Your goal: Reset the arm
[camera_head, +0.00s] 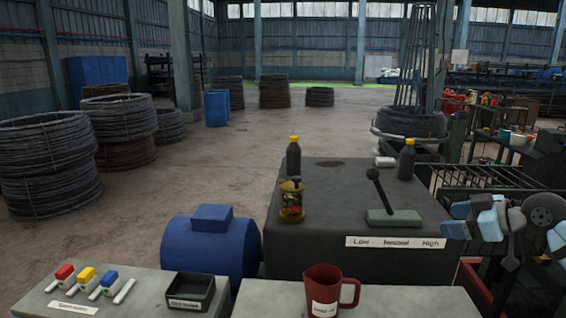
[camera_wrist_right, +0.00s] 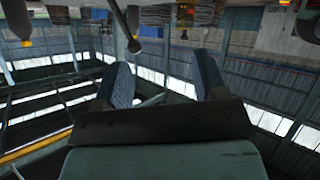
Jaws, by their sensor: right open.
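My right gripper (camera_head: 457,219) is at the right of the head view, beside the dark machine housing (camera_head: 310,235). In the right wrist view the same gripper (camera_wrist_right: 164,78) has its two blue-grey fingers apart, with nothing between them. A black lever (camera_head: 376,188) with a round knob stands tilted on a grey-green base (camera_head: 394,217) on the housing, to the left of the gripper and apart from it. A label (camera_head: 395,243) below it reads Low, Neutral, High. In the wrist view a dark rod with a knob (camera_wrist_right: 133,46) hangs beyond the fingers. My left gripper is not in view.
Two dark bottles (camera_head: 293,158) (camera_head: 407,162) and a brass-coloured lantern-like item (camera_head: 291,202) stand on the housing. In front are a red mug (camera_head: 322,291), a black tray (camera_head: 190,291) and coloured switches (camera_head: 87,275). A metal railing (camera_head: 480,180) lies near the right arm.

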